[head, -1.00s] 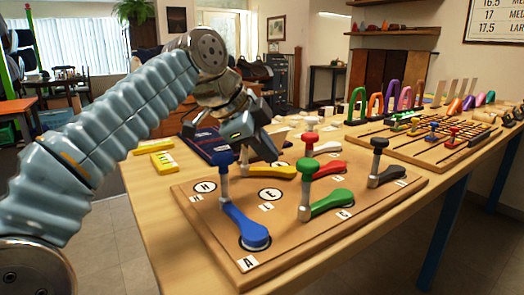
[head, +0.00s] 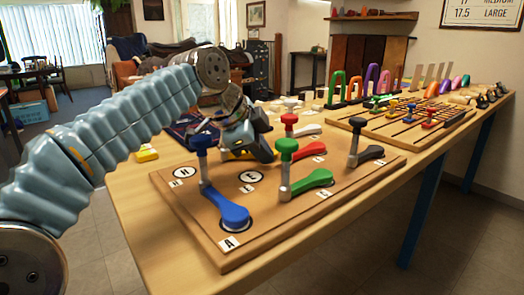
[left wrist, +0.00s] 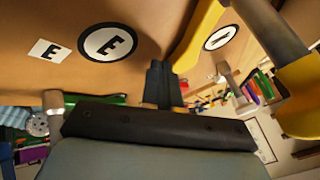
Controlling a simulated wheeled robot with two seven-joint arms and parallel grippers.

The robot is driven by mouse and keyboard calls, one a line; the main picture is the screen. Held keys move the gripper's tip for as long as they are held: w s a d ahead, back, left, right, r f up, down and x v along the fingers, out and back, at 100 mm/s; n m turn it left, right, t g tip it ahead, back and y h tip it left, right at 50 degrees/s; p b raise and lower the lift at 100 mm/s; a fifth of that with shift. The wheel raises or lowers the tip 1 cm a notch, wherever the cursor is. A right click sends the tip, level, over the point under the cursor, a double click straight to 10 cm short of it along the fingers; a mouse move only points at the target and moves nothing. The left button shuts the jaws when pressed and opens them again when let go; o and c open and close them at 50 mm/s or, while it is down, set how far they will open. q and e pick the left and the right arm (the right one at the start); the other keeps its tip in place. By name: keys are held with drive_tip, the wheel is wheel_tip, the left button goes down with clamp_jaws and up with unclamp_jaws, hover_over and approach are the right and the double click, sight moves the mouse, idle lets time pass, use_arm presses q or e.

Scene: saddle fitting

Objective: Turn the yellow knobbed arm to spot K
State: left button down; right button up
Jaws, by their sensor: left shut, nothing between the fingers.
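The yellow knobbed arm (head: 237,155) lies on the wooden board, mostly hidden behind my left gripper in the head view. In the left wrist view its yellow bar (left wrist: 200,36) runs along the board, with a large yellow end at the right edge. My left gripper (head: 264,148) is shut and empty, low over the back of the board beside the yellow arm; I cannot tell whether it touches. In the left wrist view a round spot marked E (left wrist: 107,42) is clear; another round spot (left wrist: 221,38) is not readable. I cannot make out which spot is K. My right gripper is out of view.
The blue arm (head: 225,207), green arm (head: 312,181), red arm (head: 309,150) and black arm (head: 369,153) stand around on the same board (head: 270,235), their upright knobs rising near my gripper. A slotted board (head: 400,125) and coloured arches are farther right.

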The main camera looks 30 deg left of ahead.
use_arm(q)
drive_tip(key=shift+w+a+r+n+y+p, duration=0.1)
drive_tip(key=shift+w+a+n+y+p, duration=0.1)
drive_tip(key=shift+w+n+y+p, duration=1)
drive_tip(key=shift+w+a+h+p, duration=0.2)
drive_tip(key=shift+w+a+p, duration=0.2)
drive_tip(key=shift+w, duration=0.25)
drive_tip(key=shift+w+a+h+p, duration=0.25)
drive_tip(key=shift+w+a, duration=0.1)
drive_tip(key=shift+w, duration=0.25)
drive_tip(key=shift+s+d+r+p, duration=0.1)
drive_tip(key=shift+s+r+p, duration=0.15)
drive_tip(key=shift+r+p, duration=0.35)
drive_tip(key=shift+s+d+r+p, duration=0.1)
drive_tip(key=shift+s+r+p, duration=0.15)
drive_tip(key=shift+r+p, duration=0.35)
drive_tip(key=s+d+r, duration=0.1)
drive_tip(key=s+r, duration=0.3)
drive_tip(key=r, duration=0.1)
drive_tip(key=shift+s+r, duration=0.15)
drive_tip(key=shift+s, duration=0.25)
